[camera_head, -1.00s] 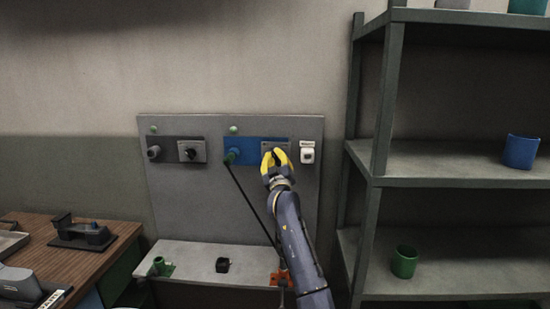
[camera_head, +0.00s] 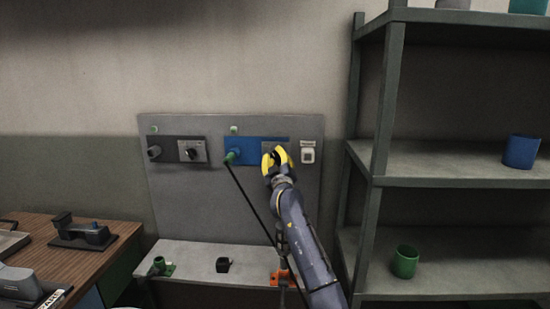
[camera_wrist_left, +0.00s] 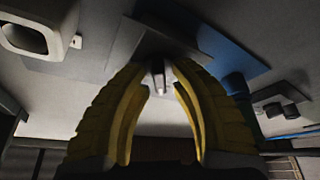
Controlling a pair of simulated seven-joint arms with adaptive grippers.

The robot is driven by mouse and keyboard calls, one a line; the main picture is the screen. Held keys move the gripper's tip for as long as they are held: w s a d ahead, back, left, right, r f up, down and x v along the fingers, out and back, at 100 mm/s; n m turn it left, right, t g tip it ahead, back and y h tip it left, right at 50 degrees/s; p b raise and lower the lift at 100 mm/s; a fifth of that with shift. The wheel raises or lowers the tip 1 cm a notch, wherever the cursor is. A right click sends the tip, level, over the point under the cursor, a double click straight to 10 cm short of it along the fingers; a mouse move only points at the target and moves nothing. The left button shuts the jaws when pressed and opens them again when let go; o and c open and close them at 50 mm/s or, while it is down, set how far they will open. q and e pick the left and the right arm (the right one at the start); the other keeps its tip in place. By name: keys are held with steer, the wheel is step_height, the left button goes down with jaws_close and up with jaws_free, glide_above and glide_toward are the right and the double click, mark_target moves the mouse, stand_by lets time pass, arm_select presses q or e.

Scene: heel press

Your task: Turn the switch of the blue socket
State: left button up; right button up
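The blue socket (camera_head: 240,145) sits on the grey wall panel, with a blue-green plug (camera_head: 232,155) in its left part and a dark cable running down from it. Its switch plate on the right is mostly hidden behind my left gripper (camera_head: 274,158) in the head view. In the left wrist view, the switch knob (camera_wrist_left: 158,75) stands on a grey plate between the fingertips of my left gripper (camera_wrist_left: 161,88). The yellow fingers are apart, with a gap on each side of the knob. My right gripper is not in view.
A grey socket with a black knob (camera_head: 192,151) is left of the blue one. A white switch (camera_head: 308,155) is close on the right. Below are a ledge (camera_head: 195,260) and an orange part (camera_head: 281,277). A shelf rack (camera_head: 384,120) stands right, a wooden desk (camera_head: 50,262) left.

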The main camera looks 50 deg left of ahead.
arm_select(q)
steer(key=shift+o, duration=0.9)
steer(key=v, duration=1.2)
